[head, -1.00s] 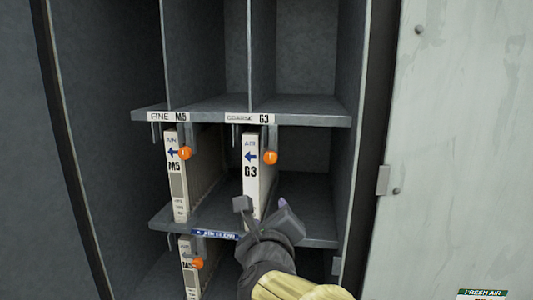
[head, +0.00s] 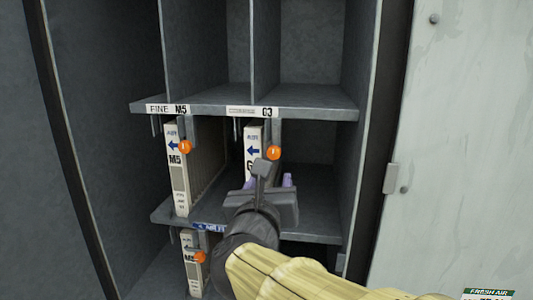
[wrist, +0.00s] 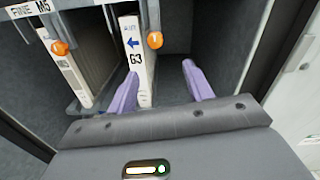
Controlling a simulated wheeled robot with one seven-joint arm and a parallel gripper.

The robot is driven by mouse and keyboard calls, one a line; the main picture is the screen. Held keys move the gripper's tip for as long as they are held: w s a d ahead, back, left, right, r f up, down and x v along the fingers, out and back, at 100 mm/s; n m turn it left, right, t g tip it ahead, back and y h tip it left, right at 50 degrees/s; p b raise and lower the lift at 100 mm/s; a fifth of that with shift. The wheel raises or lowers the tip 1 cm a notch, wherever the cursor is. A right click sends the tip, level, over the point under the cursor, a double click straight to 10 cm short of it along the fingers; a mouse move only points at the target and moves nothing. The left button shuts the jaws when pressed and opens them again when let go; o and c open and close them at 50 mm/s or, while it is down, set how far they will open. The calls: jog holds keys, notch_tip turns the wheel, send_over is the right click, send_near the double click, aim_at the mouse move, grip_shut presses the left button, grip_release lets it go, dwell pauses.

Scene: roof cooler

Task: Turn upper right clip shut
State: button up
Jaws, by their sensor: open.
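The upper right clip is a grey bracket with an orange knob (head: 273,153), hanging from the shelf edge by the top of the G3 filter (head: 252,138). In the wrist view the same orange knob (wrist: 155,40) sits at the right edge of the G3 filter (wrist: 133,50), beyond my fingers. My gripper (head: 277,180) is just below the knob in the head view, apart from it. Its two purple fingers (wrist: 159,75) are spread with nothing between them. My gripper hides the lower part of the G3 filter in the head view.
An M5 filter (head: 178,170) with an orange-knobbed clip (head: 185,147) stands to the left. Another M5 filter (head: 190,270) is below. The upper compartments are empty. A shelf edge (head: 300,112) runs above; the cabinet's right wall and open door (head: 460,150) are to the right.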

aim_at(274, 155)
jog(key=w+p, duration=0.2)
jog(key=w, duration=0.2)
jog(key=w+d+p, duration=0.1)
jog(key=w+p, duration=0.1)
jog(key=w, duration=0.3)
jog(key=w+p, duration=0.2)
jog(key=w, duration=0.3)
jog(key=shift+w+d+r+p, duration=0.1)
jog(key=shift+w+d+p, duration=0.1)
jog(key=shift+d+p, duration=0.2)
jog(key=shift+w+a, duration=0.1)
jog(key=shift+a, duration=0.05)
